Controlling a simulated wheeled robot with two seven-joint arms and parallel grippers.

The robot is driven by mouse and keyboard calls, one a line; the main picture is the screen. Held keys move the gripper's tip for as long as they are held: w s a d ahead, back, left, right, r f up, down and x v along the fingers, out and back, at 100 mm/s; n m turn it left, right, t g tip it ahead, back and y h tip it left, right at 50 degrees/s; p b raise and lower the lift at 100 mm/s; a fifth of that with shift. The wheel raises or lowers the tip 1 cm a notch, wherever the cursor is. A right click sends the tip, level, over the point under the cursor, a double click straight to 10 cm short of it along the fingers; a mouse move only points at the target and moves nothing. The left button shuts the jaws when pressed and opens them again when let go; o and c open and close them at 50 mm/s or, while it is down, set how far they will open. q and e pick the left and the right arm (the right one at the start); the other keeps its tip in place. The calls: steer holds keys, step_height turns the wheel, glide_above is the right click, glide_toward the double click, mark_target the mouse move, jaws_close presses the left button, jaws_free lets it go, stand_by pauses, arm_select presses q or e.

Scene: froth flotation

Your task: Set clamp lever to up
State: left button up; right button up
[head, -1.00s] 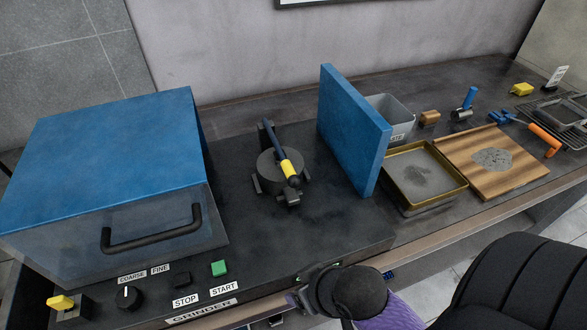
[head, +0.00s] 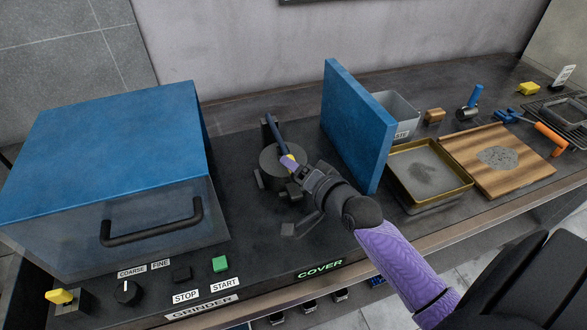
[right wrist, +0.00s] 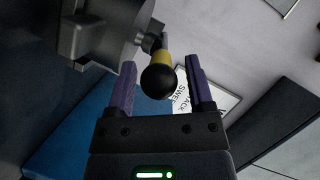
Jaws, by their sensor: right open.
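The clamp lever (head: 275,137) is a dark bar on the round dark grinder mount (head: 270,168). It slopes from the back left down toward the front. Its yellow band (head: 289,161) is partly hidden by my right gripper (head: 296,170) in the head view. In the right wrist view the lever's black ball end (right wrist: 158,82) and yellow band (right wrist: 163,61) show between the two purple fingers of my open right gripper (right wrist: 161,88). Gaps show on both sides of the ball. My left gripper is not in view.
A blue upright cover (head: 355,125) stands just right of the mount. A blue-topped box with a black handle (head: 152,222) stands left. The STOP and START buttons (head: 220,264) are in front. A tray (head: 430,205) and wooden board (head: 495,165) lie further right.

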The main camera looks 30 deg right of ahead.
steer(key=shift+w+f, duration=0.1)
steer(key=shift+w, duration=0.5)
steer(key=shift+c, duration=0.3)
jaws_close()
stand_by(0.7)
